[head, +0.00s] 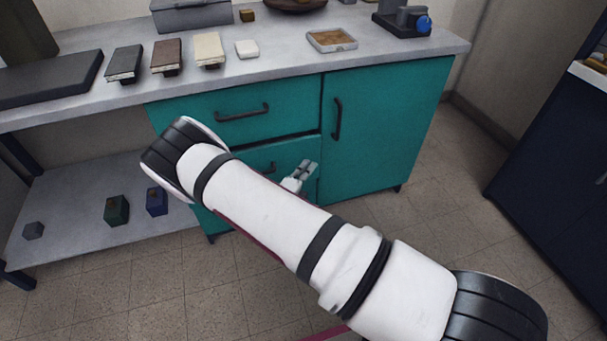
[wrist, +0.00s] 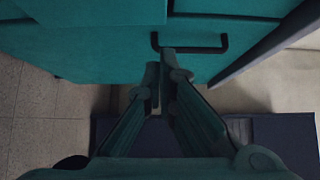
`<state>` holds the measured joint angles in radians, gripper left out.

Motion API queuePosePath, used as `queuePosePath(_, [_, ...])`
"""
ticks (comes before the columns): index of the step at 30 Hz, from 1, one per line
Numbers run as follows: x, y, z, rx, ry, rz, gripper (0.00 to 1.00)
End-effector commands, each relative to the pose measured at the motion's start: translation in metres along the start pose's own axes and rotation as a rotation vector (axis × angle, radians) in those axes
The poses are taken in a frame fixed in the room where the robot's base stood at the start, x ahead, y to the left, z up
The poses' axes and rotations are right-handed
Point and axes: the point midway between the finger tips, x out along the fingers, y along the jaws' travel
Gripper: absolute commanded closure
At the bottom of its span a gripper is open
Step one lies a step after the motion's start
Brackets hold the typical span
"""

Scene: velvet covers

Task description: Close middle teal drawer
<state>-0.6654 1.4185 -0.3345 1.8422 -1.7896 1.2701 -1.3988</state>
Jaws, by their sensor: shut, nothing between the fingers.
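The teal cabinet's upper drawer (head: 215,100) looks closed. Below it is another teal drawer (head: 285,152), mostly behind my arm, with a dark gap along its top edge; I cannot tell how far out it stands. My gripper (head: 307,168) is at the right part of this lower front, its fingers together and empty. In the wrist view my gripper (wrist: 163,72) points at a teal front (wrist: 90,50) with a black bar handle (wrist: 205,50). The fingertips are by the handle's left part; I cannot tell whether they touch it.
A teal door (head: 385,120) with a black handle is right of the drawers. The grey worktop (head: 280,85) above holds several sample blocks and a shallow tray (head: 332,40). A low grey shelf (head: 75,215) with small boxes is at left. A dark cabinet (head: 555,160) stands at right; floor between is clear.

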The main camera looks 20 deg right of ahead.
Motion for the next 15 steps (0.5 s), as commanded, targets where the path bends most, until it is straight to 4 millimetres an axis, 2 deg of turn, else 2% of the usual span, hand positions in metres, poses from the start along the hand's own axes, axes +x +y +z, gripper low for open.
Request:
queuePosePath(1, [0.012,0.002,-0.001,0.002,0.005,-0.001,1.00])
queuePosePath(9, [0.063,0.002,-0.001,0.003,0.005,0.000,1.00])
queuePosePath(15, [0.080,0.002,0.021,0.005,0.002,0.002,1.00])
